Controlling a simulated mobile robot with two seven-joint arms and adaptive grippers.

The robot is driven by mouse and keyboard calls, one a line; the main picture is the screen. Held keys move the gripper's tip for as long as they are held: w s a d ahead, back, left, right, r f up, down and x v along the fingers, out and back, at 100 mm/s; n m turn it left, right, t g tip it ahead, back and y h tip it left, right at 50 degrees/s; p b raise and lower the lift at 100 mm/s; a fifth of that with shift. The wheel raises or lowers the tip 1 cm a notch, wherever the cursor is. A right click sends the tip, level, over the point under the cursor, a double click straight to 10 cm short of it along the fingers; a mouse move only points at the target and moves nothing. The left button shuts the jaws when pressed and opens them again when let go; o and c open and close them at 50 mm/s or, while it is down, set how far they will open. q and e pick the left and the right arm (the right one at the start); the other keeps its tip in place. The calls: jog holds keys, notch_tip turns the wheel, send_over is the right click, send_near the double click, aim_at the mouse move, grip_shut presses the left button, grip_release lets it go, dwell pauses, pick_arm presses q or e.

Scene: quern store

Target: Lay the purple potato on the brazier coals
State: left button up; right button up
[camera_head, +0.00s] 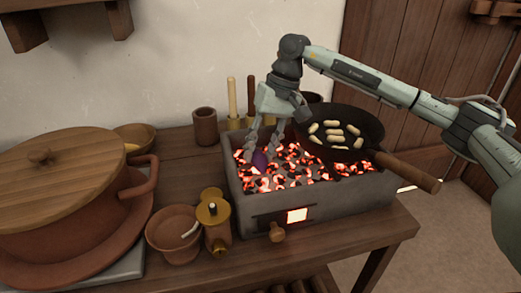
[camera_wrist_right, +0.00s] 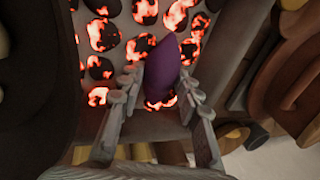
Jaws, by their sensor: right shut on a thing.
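The purple potato (camera_head: 260,160) is at the left end of the brazier (camera_head: 340,197), low over the glowing coals (camera_head: 290,172). In the right wrist view the potato (camera_wrist_right: 162,72) sits between the fingertips, with red coals (camera_wrist_right: 104,33) behind it. I cannot tell whether it touches the coals. My right gripper (camera_head: 263,148) points down and is shut on the potato; it also shows in the wrist view (camera_wrist_right: 160,88). My left gripper is not in view.
A black pan (camera_head: 360,125) with several pale pieces sits over the brazier's right part, its wooden handle (camera_head: 410,172) sticking out right. A large lidded pot (camera_head: 65,235), a clay bowl (camera_head: 165,228) and a brass-topped mill (camera_head: 215,225) crowd the left. A wooden cup (camera_head: 205,127) stands behind.

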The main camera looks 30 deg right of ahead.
jog(key=o, duration=0.9)
jog(key=shift+d+r+p, duration=0.1)
jog(key=shift+r+p, duration=0.25)
jog(key=shift+r, duration=0.2)
jog(key=v, duration=1.1)
jog(key=shift+r, duration=0.2)
